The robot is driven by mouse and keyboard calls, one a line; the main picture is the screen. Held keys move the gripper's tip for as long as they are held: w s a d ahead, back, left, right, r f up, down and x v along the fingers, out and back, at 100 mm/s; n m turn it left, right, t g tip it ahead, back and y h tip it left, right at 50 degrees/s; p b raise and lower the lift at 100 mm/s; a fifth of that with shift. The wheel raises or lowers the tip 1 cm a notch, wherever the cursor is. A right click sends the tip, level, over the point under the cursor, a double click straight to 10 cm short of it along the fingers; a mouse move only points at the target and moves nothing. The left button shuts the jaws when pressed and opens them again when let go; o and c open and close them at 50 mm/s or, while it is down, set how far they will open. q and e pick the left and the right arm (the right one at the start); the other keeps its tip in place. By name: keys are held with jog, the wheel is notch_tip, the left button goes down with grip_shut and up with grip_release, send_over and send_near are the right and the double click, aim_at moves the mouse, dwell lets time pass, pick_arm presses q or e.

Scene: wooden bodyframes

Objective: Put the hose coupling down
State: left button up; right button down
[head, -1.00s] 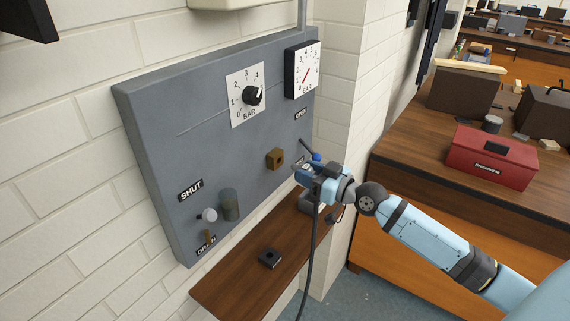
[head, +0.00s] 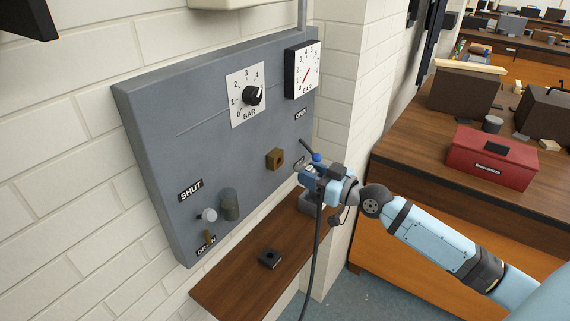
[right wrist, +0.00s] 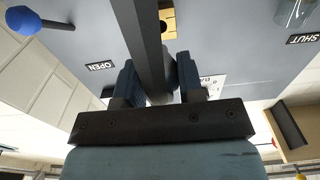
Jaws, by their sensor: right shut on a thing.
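My right gripper (head: 308,173) is in front of the right edge of the grey panel (head: 165,130), above the right end of the wooden shelf (head: 232,290). It is shut on the hose coupling, which the gripper mostly hides in the head view. A black hose (head: 317,250) hangs down from it past the shelf's front edge. In the right wrist view, a dark grey length of the coupling or hose (right wrist: 151,45) runs between the two blue fingers (right wrist: 158,82). My left gripper is not in view.
A brass square fitting (head: 274,159) and a blue-tipped lever (head: 310,150) are on the panel near the gripper. A black block with a hole (head: 269,259) sits on the shelf. A red toolbox (head: 490,160) stands on the right bench.

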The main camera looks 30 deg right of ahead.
jog(key=shift+s, duration=0.1)
dwell(0.7)
jog(key=shift+s+a+f, duration=0.15)
jog(key=shift+a+f, duration=0.1)
jog(key=shift+a, duration=0.1)
jog(key=s+a+f+m+h+p, duration=0.1)
jog(key=s+a+m+h+p, duration=0.1)
jog(key=a, duration=0.4)
jog(key=s+a+m+t+h+p, duration=0.1)
jog(key=s+a+m+h+p, duration=0.1)
jog(key=s+a+h, duration=0.2)
jog(key=shift+a+f+h, duration=0.4)
jog(key=shift+a, duration=1.4)
